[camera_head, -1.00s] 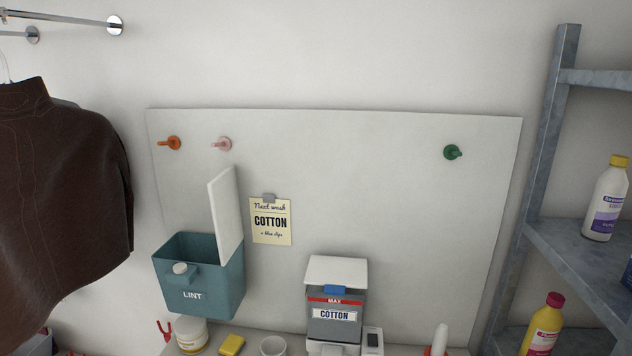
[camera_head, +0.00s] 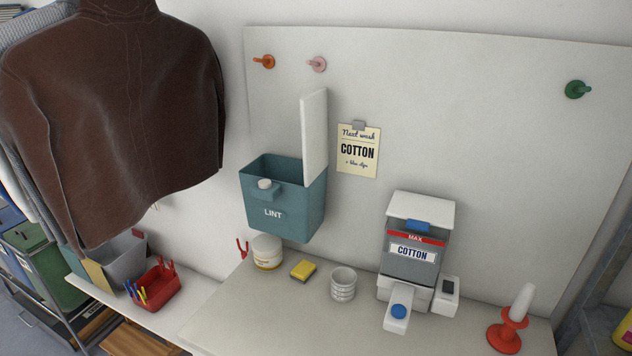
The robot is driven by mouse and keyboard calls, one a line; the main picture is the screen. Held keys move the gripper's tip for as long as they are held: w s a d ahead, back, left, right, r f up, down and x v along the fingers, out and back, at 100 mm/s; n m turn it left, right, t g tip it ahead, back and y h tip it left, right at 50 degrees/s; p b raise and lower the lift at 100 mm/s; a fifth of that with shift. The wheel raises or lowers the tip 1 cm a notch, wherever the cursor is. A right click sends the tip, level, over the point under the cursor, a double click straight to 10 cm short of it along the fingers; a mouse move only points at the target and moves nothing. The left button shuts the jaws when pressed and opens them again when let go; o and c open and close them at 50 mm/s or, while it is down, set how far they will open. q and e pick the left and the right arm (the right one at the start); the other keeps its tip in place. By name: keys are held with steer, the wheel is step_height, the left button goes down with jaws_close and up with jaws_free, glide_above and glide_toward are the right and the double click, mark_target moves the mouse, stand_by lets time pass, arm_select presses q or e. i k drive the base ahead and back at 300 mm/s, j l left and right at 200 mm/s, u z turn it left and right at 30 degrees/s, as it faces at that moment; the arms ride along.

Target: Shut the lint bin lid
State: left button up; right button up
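The teal lint bin (camera_head: 285,208), marked LINT, hangs on the pale wall panel left of centre. Its white lid (camera_head: 314,137) stands upright at the bin's right side, so the bin's top is open. A small teal bracket with a white round knob (camera_head: 265,183) sits on the bin's front near the rim. The bin's inside is dark and I see nothing in it. Neither of my grippers shows in this view.
Below, the counter (camera_head: 262,317) holds a white tub (camera_head: 267,252), a yellow sponge (camera_head: 303,270), stacked cups (camera_head: 343,284), a COTTON dispenser (camera_head: 411,265) and a red holder (camera_head: 505,337). A brown jacket (camera_head: 125,120) hangs close at left. The space before the bin looks clear.

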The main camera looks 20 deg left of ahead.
mark_target(313, 108)
steer(key=k+j+u, duration=0.1)
steer(key=u, duration=0.35)
steer(key=k+j+u, duration=0.2)
steer(key=u, duration=0.2)
